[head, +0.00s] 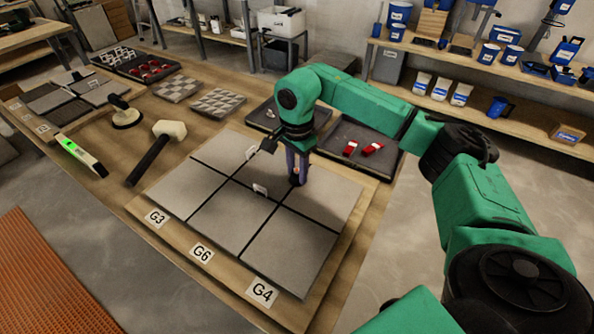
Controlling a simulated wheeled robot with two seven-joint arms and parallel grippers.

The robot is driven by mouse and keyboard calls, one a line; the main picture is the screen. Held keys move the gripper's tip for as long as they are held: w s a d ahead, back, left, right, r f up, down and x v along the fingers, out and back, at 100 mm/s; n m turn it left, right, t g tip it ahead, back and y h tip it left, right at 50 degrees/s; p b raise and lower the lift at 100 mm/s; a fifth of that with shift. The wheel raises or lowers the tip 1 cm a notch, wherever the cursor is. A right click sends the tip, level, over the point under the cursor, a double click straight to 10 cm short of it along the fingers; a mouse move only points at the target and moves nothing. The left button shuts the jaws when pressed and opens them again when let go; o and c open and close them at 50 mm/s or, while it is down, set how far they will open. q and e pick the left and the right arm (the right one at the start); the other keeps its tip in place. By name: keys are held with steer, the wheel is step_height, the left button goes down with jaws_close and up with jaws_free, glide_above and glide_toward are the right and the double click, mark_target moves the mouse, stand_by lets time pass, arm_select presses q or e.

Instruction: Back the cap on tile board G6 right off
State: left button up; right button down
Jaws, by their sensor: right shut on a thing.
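The tile board (205,185) on the bench carries grey tiles split by dark joints. Labels G3 (157,217), G6 (201,253) and G4 (262,292) run along its near edge. Two white clips stand in the joints, one farther back (250,153) and one near the middle (260,189). My left gripper is out of view.
A white-headed mallet (155,150), a green-lit level (80,154) and a suction cup (125,113) lie left of the tiles. A dark tray (337,135) with red pieces (372,149) stands behind my right gripper. Patterned tile samples (219,102) lie farther back.

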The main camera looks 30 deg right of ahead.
steer(key=n, duration=0.4)
steer(key=shift+w+r, duration=0.15)
steer(key=shift+r, duration=0.1)
stand_by(0.4)
steer(key=c, duration=0.5)
jaws_free()
steer(key=shift+f, duration=0.1)
step_height(320, 180, up, 15)
steer(key=shift+f, duration=0.2)
steer(key=shift+r+p, duration=0.1)
steer(key=shift+p, duration=0.25)
